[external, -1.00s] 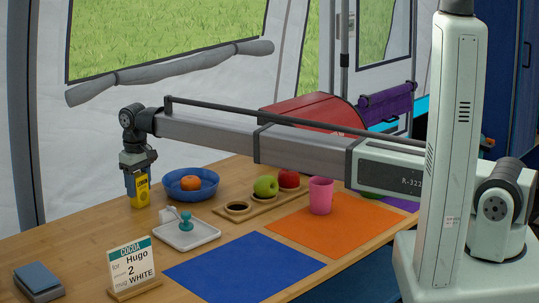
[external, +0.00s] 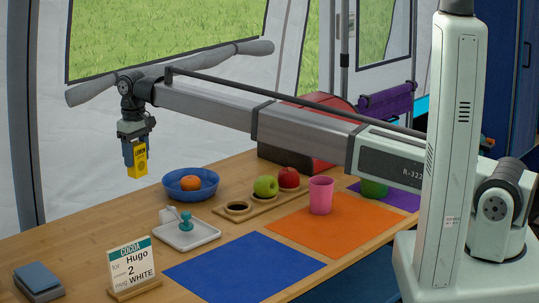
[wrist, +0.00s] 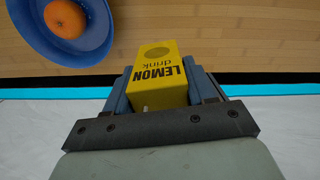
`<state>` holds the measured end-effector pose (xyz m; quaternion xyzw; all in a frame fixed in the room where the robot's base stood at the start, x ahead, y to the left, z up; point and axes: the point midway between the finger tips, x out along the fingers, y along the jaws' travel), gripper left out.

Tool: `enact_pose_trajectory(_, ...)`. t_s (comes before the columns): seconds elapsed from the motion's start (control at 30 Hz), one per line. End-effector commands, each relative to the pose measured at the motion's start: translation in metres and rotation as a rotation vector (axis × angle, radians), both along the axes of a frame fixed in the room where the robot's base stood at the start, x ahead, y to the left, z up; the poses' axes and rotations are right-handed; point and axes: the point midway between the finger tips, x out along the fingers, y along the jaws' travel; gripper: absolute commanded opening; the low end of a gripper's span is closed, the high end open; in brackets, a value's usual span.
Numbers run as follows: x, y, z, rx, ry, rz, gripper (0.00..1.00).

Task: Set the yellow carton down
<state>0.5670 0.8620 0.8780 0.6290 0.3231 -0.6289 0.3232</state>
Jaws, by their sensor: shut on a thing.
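The yellow carton (external: 138,163) is marked LEMON drink and is held in the air above the back left of the table. My gripper (external: 136,155) is shut on it, with the carton's lower part sticking out below the fingers. In the wrist view the carton (wrist: 163,72) sits between the blue fingers of my gripper (wrist: 160,90). The wooden table (external: 85,225) is bare below it.
A blue bowl (external: 207,190) with an orange (external: 190,183) stands right of the carton. A white tray (external: 205,235) with a teal-handled item and a cocoa sign (external: 133,262) are nearer the front. Bare wood lies left of the tray.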

Motion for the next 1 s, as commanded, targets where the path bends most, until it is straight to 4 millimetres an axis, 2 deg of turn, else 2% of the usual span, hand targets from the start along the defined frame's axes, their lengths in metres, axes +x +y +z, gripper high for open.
enact_pose_trajectory(0.13,0.019,-0.012,0.010,0.002,-0.002,-0.022,0.26)
enact_pose_trajectory(0.23,0.038,-0.030,0.018,0.008,-0.006,-0.048,0.26)
enact_pose_trajectory(0.3,0.046,-0.054,0.022,0.014,-0.009,-0.068,0.26)
enact_pose_trajectory(0.43,0.048,-0.103,0.029,0.023,-0.015,-0.100,0.26)
enact_pose_trajectory(0.57,0.040,-0.153,0.034,0.030,-0.020,-0.126,0.26)
enact_pose_trajectory(0.7,0.022,-0.202,0.036,0.031,-0.022,-0.146,0.26)
enact_pose_trajectory(0.8,0.006,-0.230,0.036,0.029,-0.021,-0.153,0.26)
enact_pose_trajectory(1.0,-0.023,-0.266,0.032,0.022,-0.016,-0.156,0.26)
